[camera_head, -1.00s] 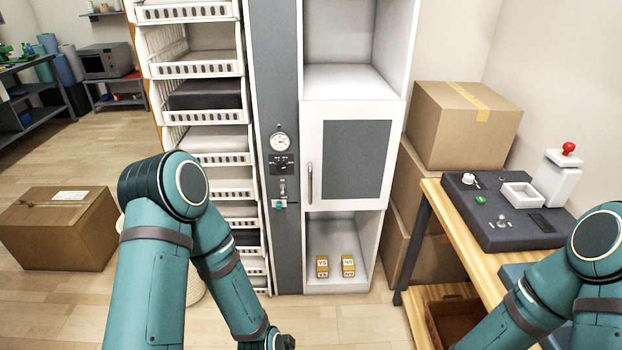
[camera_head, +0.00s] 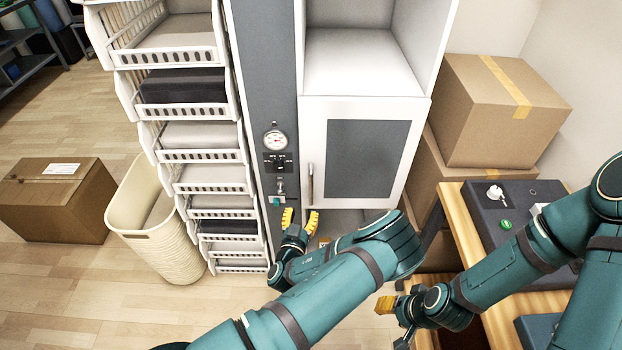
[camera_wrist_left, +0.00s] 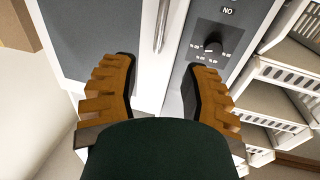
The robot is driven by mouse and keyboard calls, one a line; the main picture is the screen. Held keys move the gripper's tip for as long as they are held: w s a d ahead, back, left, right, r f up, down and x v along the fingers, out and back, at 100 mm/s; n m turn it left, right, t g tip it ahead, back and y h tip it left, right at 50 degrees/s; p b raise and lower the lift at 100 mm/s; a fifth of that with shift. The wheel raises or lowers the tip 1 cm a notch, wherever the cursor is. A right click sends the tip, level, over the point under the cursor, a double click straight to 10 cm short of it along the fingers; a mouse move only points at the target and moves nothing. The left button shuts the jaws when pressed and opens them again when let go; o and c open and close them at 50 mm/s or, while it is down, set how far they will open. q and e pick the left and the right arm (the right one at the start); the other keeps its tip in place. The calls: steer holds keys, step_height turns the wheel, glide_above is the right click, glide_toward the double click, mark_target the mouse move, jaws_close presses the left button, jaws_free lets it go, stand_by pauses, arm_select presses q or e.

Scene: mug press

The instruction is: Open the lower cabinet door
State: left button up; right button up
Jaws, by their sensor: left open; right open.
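The lower cabinet door (camera_head: 415,115) is white with a grey panel and looks closed. Its vertical metal handle (camera_head: 310,183) runs along the door's left edge. My left gripper (camera_head: 300,219) is open, with yellow fingers, just below and in front of the handle in the head view. In the left wrist view the handle (camera_wrist_left: 162,28) lies beyond and between the two spread fingers, not touching them. The grey door panel (camera_wrist_left: 85,40) is at the left there. My right gripper (camera_head: 392,318) is open and empty, low beside the wooden table, well away from the door.
A grey control column (camera_head: 262,60) with a gauge and knob stands left of the door. White basket shelves (camera_head: 205,155) are further left, with a cream bin (camera_head: 155,225) beside them. Cardboard boxes (camera_head: 495,110) and a wooden table (camera_head: 462,230) stand at the right.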

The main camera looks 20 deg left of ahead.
mark_target(311, 184)
arm_select(q)
steer(key=w, duration=0.9)
steer(key=w+a+b, duration=0.1)
steer(key=w, duration=0.3)
steer(key=shift+w+a, duration=0.1)
steer(key=shift+w, duration=0.15)
steer(key=shift+c, duration=0.4)
jaws_close()
